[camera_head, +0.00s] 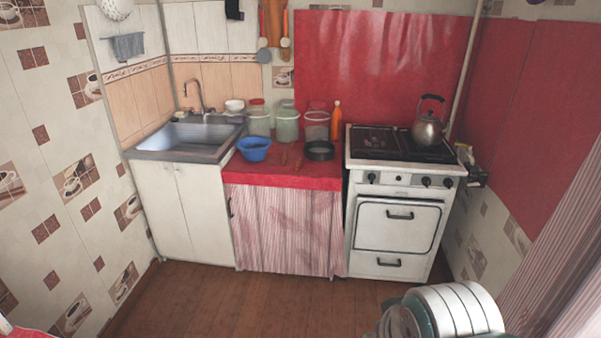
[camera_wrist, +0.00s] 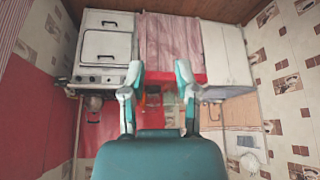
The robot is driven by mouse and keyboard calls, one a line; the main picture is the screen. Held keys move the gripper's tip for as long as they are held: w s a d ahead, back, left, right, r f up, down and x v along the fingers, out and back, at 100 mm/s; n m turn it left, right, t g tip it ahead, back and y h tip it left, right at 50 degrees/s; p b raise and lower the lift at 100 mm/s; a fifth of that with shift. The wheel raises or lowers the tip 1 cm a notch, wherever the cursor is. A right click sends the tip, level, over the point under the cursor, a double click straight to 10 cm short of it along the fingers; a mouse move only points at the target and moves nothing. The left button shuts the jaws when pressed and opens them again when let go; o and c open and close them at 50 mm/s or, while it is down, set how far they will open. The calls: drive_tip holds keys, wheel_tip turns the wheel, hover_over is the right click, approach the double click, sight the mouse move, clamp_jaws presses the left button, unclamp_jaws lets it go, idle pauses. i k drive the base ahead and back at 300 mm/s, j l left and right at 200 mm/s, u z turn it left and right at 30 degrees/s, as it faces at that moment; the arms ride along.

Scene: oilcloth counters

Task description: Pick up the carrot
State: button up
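Two small, slim orange-brown things lie on the red counter (camera_head: 262,180) in the head view, between the blue bowl and the dark pan. One (camera_head: 284,158) is on the left and the other (camera_head: 298,163) on the right. Either could be the carrot; they are too small to tell. My gripper (camera_wrist: 159,70) shows in the wrist view with its two fingers wide apart and nothing between them. It is well away from the counter. I cannot make out a carrot in the wrist view, where the kitchen appears upside down.
A blue bowl (camera_head: 254,149) and dark round pan (camera_head: 319,151) flank the small things. Several jars and an orange bottle (camera_head: 336,121) stand behind. The sink (camera_head: 185,140) is left; the stove (camera_head: 398,220) with a kettle (camera_head: 428,130) is right. The floor (camera_head: 230,305) in front is clear.

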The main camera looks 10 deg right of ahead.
sight(299, 162)
drive_tip(key=i+l, duration=0.1)
drive_tip(key=i, duration=0.15)
drive_tip(key=i+j+z, duration=0.1)
drive_tip(key=i, duration=0.45)
drive_tip(key=i+j+z, duration=0.1)
drive_tip(key=i+j, duration=0.2)
drive_tip(key=i, duration=0.3)
drive_tip(key=i+j+z, duration=0.1)
drive_tip(key=i+j, duration=0.15)
drive_tip(key=i, duration=0.3)
drive_tip(key=i+j+z, duration=0.1)
drive_tip(key=i+j, duration=0.2)
drive_tip(key=i, duration=0.25)
drive_tip(key=i+j, duration=0.35)
drive_tip(key=i, duration=0.2)
drive_tip(key=z, duration=0.05)
